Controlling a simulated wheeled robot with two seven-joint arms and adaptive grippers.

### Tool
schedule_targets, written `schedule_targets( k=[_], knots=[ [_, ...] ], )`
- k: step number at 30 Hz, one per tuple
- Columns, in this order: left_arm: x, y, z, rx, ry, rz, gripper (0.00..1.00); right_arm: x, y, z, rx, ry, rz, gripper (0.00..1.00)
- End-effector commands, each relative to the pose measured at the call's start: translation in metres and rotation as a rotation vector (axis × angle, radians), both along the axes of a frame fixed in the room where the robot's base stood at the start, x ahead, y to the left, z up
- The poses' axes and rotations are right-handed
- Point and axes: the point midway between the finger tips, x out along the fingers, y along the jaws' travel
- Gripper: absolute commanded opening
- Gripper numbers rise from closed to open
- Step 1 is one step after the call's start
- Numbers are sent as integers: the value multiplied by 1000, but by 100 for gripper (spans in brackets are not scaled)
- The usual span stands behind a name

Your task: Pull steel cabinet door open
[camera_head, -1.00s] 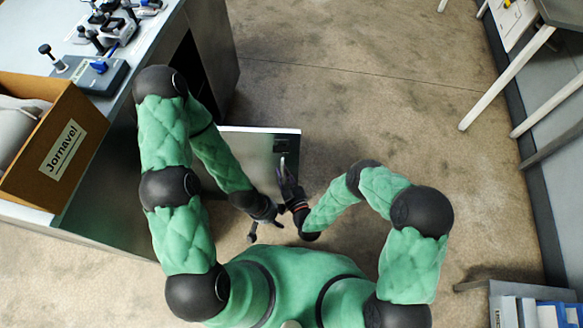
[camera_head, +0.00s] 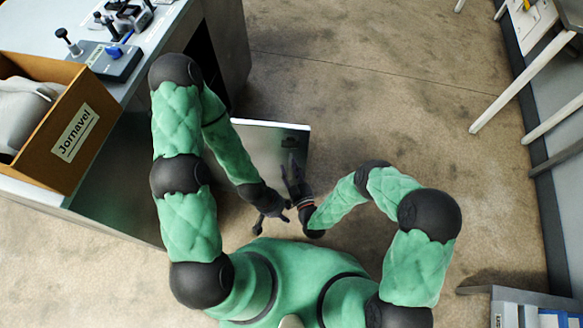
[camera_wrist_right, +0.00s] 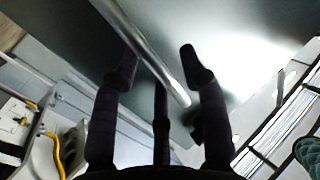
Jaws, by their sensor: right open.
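The steel cabinet door (camera_head: 262,142) stands swung out from the desk's cabinet in the head view, its top edge bright. My right gripper (camera_head: 292,170) is at the door's face near its free edge. In the right wrist view, the open fingers (camera_wrist_right: 160,65) straddle a shiny bar handle (camera_wrist_right: 150,55), which runs diagonally between them in front of the door's grey face (camera_wrist_right: 230,30). I cannot tell whether they touch it. My left gripper (camera_head: 272,218) is lower, beside the door's near side, fingers spread and empty.
The desk (camera_head: 165,35) at the upper left carries a cardboard box (camera_head: 35,145) and a small blue-grey device (camera_head: 110,62). A white-legged table (camera_head: 520,85) stands on the right, with a shelf of binders (camera_head: 545,310) below. Open floor (camera_head: 380,80) lies between.

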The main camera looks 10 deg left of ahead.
Motion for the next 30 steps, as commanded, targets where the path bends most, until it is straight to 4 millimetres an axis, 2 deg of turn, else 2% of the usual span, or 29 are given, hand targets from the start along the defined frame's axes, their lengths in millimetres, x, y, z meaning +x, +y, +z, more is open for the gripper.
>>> schedule_targets(
  k=[10, 15, 30],
  knots=[
    [0, 0, 0, 0, 0, 0, 40, -42, -27, -1, 0, 4, -5, 44],
    [0, 0, 0, 0, 0, 0, 40, -56, -36, -1, 0, 2, -4, 44],
    [0, 0, 0, 0, 0, 0, 40, -62, -38, 0, 0, 0, -3, 44]
  ],
)
